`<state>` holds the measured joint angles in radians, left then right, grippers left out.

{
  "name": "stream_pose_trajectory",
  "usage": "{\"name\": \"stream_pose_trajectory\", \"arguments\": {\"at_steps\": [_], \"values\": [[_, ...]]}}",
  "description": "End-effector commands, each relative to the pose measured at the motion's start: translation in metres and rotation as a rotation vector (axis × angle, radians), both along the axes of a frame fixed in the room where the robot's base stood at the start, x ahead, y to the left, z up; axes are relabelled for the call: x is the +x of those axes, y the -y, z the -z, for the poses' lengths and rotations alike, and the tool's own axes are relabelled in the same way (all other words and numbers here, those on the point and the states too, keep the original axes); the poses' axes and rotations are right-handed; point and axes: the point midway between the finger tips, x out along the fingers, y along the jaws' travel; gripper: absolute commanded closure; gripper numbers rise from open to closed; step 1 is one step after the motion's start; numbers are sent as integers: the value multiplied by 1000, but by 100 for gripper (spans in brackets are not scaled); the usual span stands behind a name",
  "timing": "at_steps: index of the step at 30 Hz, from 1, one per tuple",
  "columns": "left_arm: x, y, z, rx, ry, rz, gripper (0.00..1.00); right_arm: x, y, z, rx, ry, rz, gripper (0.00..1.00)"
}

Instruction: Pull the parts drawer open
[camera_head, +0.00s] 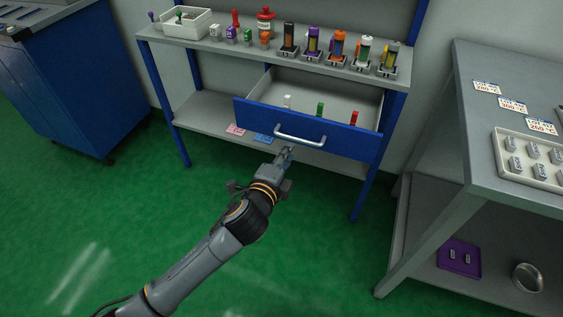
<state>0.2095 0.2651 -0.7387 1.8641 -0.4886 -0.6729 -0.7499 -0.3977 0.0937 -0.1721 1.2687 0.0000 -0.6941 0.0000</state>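The parts drawer (345,140) has a blue front and juts out from under the workbench top, standing open. Its grey inside shows, with a white, a green and a red small part (354,118) standing in it. A silver bar handle (300,138) is fixed to the middle of the drawer front. My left gripper (287,150) is just below and in front of the handle in the picture. Its fingers are small and partly dark; I cannot tell whether they touch the handle or how far apart they are. My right gripper is not in view.
The workbench top (222,46) holds several coloured bottles and cartridges, plus a white bin (187,23). Pink and blue cards lie on the lower shelf (205,118). A blue cabinet (70,80) stands left and a grey table (480,130) right. Green floor in front is clear.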

Motion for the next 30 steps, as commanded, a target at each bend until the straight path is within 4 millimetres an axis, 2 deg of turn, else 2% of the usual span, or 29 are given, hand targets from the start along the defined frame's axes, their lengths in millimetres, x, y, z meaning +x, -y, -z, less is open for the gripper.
{"name": "stream_pose_trajectory", "arguments": {"at_steps": [3,8,25,28,30], "values": [[-17,-6,-3,1,-1,0,80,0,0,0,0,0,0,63],[-30,-10,-7,0,1,0,80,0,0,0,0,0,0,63],[-32,-11,-7,0,-1,-1,80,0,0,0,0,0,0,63],[-31,-16,7,-22,-40,-21,80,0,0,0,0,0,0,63],[-31,-25,32,-61,-109,-58,80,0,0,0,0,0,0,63]]}}
